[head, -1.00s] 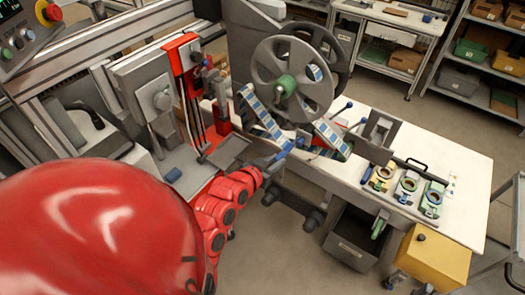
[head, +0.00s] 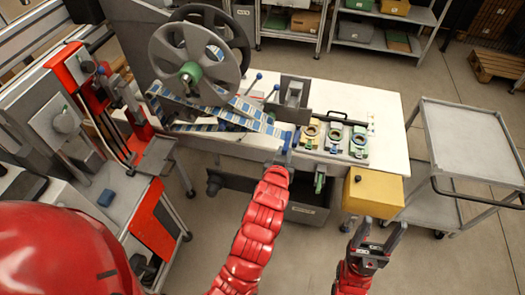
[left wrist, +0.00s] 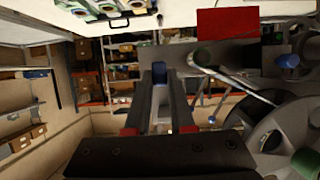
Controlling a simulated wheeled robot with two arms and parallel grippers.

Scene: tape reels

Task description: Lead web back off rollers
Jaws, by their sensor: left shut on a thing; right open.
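The web (head: 235,118), a strip with blue and pale patches, runs from below the grey reel (head: 165,52) toward the right, over the white table. The reel has a green hub (head: 190,73). My left gripper (head: 287,142) is shut on a small blue piece at the web's right end. In the left wrist view that blue piece (left wrist: 158,67) shows between the dark fingers (left wrist: 172,92). The reel (left wrist: 262,140) is at lower right there. My right gripper (head: 382,235) is open and empty, low beside the yellow box. I cannot clearly make out the rollers.
Several coloured fixtures with rings (head: 333,135) lie on the table (head: 375,100), right of a grey bracket (head: 294,90). A yellow box (head: 360,190) is at its front right corner. A grey cart (head: 470,140) stands right. A red-and-grey machine (head: 75,110) is at left.

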